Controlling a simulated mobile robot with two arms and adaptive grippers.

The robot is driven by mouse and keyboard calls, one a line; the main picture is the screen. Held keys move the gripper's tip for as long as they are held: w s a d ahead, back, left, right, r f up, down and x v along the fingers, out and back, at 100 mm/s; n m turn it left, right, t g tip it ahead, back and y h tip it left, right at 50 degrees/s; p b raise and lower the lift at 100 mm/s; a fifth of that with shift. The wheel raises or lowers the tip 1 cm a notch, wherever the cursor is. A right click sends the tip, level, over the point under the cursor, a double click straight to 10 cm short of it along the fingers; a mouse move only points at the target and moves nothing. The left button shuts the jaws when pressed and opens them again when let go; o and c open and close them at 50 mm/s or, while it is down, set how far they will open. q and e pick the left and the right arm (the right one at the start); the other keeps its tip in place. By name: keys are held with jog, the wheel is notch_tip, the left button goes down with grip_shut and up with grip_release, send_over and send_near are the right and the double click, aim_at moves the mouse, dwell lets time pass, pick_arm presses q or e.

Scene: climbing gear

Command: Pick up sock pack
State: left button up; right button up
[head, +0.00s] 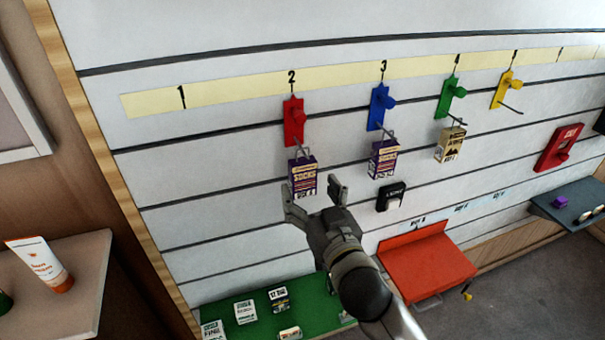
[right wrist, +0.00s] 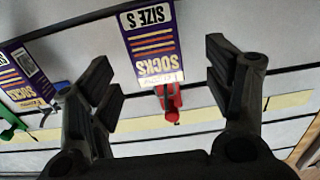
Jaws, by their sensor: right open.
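A purple and cream sock pack (head: 303,176) hangs from the red hook (head: 293,122) under number 2 on the wall. A similar sock pack (head: 383,158) hangs from the blue hook (head: 381,106) under number 3. My right gripper (head: 314,193) is open just in front of and below the first pack. In the right wrist view, that pack (right wrist: 152,42) shows upside down between the spread fingers (right wrist: 165,85), reading "SOCKS" and "SIZE S"; I see no finger contact. The second pack (right wrist: 25,78) is at the left there. My left gripper is not in view.
A tan pack (head: 449,145) hangs from the green hook (head: 449,97); the yellow hook (head: 505,88) is empty. A black item (head: 390,196) is on the wall to the right. Below are a green shelf (head: 262,325) with small boxes and a red tray (head: 425,262). A tube (head: 40,264) stands at left.

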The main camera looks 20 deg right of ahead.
aim_at(305, 180)
jog(key=shift+w, duration=0.65)
jog(key=w+p, duration=0.1)
jog(key=w, duration=0.1)
jog(key=w+p, duration=0.1)
jog(key=w, duration=0.1)
jog(key=shift+w+d+f, duration=0.15)
jog(key=shift+w, duration=0.1)
jog(key=shift+w+f, duration=0.1)
jog(key=shift+w, duration=0.25)
jog(key=shift+s, duration=0.1)
jog(key=c, duration=1.1)
